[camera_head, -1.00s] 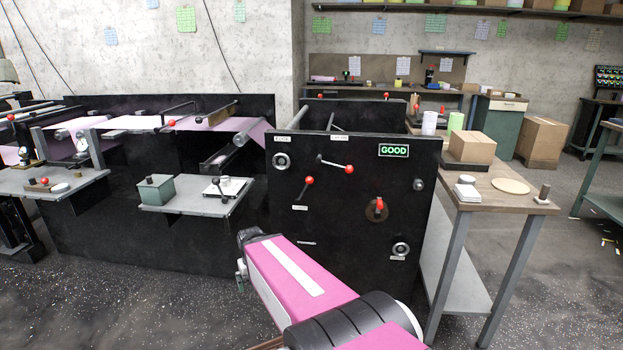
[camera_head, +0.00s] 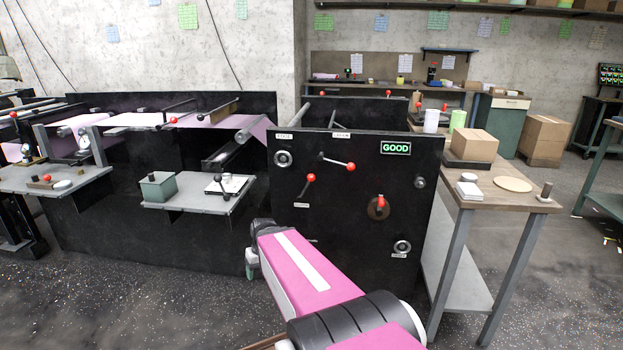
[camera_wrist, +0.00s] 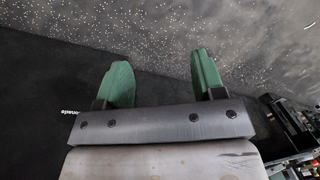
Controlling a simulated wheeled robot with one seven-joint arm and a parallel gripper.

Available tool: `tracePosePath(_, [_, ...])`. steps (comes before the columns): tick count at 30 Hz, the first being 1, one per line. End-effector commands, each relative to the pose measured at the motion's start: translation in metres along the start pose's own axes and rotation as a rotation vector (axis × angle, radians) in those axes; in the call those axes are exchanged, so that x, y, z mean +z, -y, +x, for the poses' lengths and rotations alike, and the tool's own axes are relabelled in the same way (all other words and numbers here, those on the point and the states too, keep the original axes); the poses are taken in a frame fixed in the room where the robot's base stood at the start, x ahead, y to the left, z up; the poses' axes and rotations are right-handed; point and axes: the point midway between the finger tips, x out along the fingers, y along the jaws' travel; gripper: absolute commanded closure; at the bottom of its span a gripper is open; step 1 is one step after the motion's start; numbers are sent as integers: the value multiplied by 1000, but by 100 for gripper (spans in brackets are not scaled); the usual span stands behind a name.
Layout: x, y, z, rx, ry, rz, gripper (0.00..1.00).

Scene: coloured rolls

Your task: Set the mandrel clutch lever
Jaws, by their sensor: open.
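A black machine panel (camera_head: 340,235) stands ahead of me with several red-knobbed levers. One lever (camera_head: 338,162) lies near level under a small label at the top. Another lever (camera_head: 306,184) slants up to the right at the left side. A third red handle (camera_head: 380,203) sits on a brown disc at the right. I cannot read which label names the mandrel clutch. My gripper (camera_wrist: 162,82) shows two green fingers in the wrist view, open and empty, with dark panel and speckled floor beyond. In the head view my pink arm is in front of the panel's lower left, apart from the levers.
A green lit "GOOD" sign (camera_head: 395,148) and round knobs are on the panel. A grey shelf (camera_head: 192,200) with a green box (camera_head: 158,187) juts out at the left. A wooden table (camera_head: 510,200) with a cardboard box (camera_head: 472,146) stands at the right. The floor in front is clear.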

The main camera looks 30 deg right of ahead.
Motion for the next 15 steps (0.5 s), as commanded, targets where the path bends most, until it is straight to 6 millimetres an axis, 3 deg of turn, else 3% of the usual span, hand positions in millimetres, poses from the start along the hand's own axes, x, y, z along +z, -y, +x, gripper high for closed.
tracePosePath(1, [-16,-12,-2,-57,-19,-14,38])
tracePosePath(8, [-64,-56,-29,-314,-177,-137,38])
tracePosePath(15, [-110,-122,-76,-501,-463,-278,38])
